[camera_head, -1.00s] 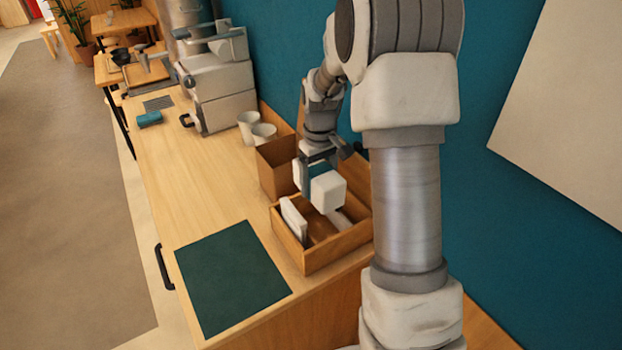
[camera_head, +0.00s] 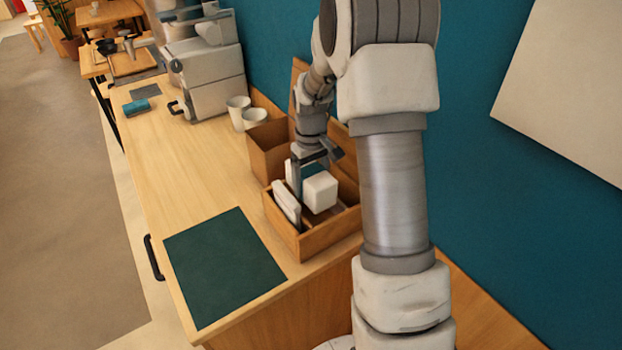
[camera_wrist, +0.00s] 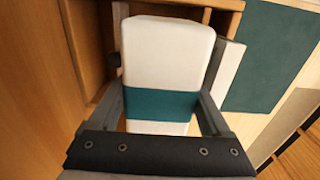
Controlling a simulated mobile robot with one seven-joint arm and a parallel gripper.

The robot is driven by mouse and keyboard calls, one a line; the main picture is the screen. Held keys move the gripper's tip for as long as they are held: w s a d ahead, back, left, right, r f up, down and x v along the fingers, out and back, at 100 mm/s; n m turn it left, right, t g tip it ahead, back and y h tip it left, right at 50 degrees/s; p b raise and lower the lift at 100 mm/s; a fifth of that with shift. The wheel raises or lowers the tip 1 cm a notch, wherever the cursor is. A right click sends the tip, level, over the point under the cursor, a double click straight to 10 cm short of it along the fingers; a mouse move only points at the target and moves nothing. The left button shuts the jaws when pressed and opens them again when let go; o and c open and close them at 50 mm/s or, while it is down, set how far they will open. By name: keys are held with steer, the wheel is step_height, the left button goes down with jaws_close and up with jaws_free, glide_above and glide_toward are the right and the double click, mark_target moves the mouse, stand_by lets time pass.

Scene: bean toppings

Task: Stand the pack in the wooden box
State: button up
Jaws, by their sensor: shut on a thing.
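The pack (camera_head: 320,194) is white with a teal band; its end faces the head camera. My gripper (camera_head: 308,176) is shut on it. In the wrist view the pack (camera_wrist: 165,52) lies between the two grey fingers of my gripper (camera_wrist: 165,102), which clasp it around the teal band. The wooden box (camera_head: 318,246) is open-topped and has dividers. The pack is over its middle, with its lower part seemingly within the rim. Its underside is hidden, so I cannot tell whether it touches the floor.
A white flat item (camera_head: 286,203) stands in the box's left side, close beside the pack. A taller brown bin (camera_head: 268,155) stands just behind the box, with white cups (camera_head: 254,117) beyond. A green mat (camera_head: 225,267) lies in front left.

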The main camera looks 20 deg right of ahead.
mark_target(311, 170)
steer(key=shift+f+b, duration=1.7)
steer(key=shift+f, duration=1.05)
steer(key=o, duration=1.4)
steer(key=shift+r, duration=0.1)
step_height(311, 170, up, 12)
steer(key=p, duration=0.8)
